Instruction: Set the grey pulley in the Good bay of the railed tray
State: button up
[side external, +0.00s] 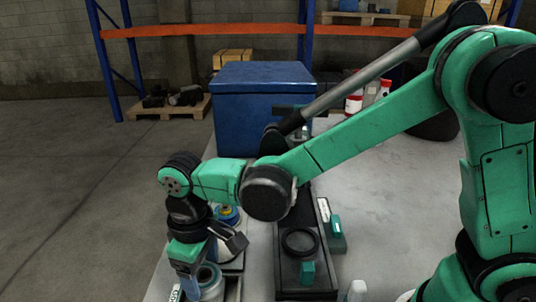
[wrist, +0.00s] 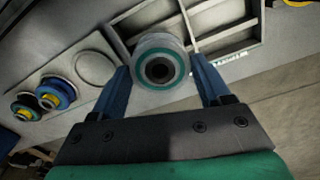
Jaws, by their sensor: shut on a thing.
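The grey pulley (wrist: 160,62), with a teal ring around its dark bore, is between the two blue fingers of my gripper (wrist: 160,72) in the wrist view. The fingers are shut on its sides. In the side external view my gripper (side external: 189,281) points down with the grey pulley (side external: 209,283) at the lower left of the bench. The railed tray (wrist: 225,16) is at the top of the wrist view, with pale rails dividing it into bays. The pulley overlaps its near edge; its height above it is unclear. The bay labels cannot be read.
Two coloured pulleys (wrist: 57,93) and (wrist: 29,107) sit on a pale board beside an empty ring mark (wrist: 94,69). A blue box (side external: 262,100) stands at the back. A black tray with a dark ring (side external: 299,242) lies right of my gripper.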

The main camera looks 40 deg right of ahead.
aim_at(204, 275)
jog(key=shift+f, duration=0.55)
jog(key=shift+f, duration=0.25)
dwell(0.4)
jog(key=shift+f, duration=0.75)
jog(key=o, duration=1.3)
jog(key=shift+c, duration=0.2)
jog(key=shift+r, duration=3.45)
